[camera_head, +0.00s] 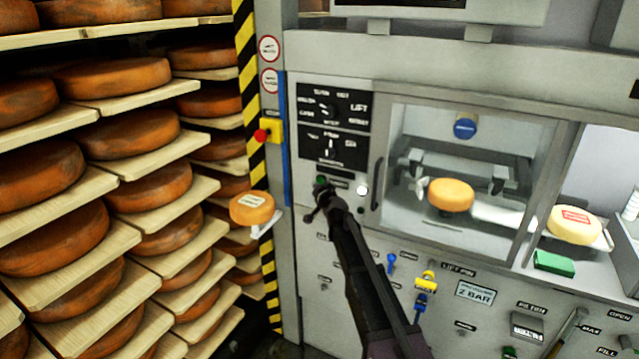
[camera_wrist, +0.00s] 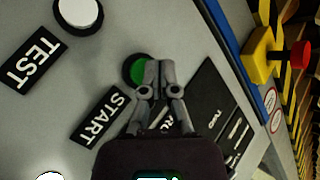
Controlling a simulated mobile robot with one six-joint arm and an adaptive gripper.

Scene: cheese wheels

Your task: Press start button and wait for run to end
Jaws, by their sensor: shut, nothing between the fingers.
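The green start button (camera_wrist: 135,70) sits in a dark ring on the grey panel, beside the black START label (camera_wrist: 98,117). In the head view the start button (camera_head: 321,181) shows as a small green spot just above my fingertips. My gripper (camera_wrist: 158,66) is shut and empty, with its fingertips over the right part of the button. In the head view my gripper (camera_head: 318,192) is at the panel below the dials. I cannot tell whether the fingertips touch the button. A cheese wheel (camera_head: 451,194) is inside the machine behind the window.
A white button (camera_wrist: 78,14) with a TEST label (camera_wrist: 31,61) is close by. A red emergency knob (camera_head: 261,135) on a yellow box is to the left. Another cheese wheel (camera_head: 251,207) sits on a small left support, beside racks of cheese. A door handle (camera_head: 377,183) is right of my gripper.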

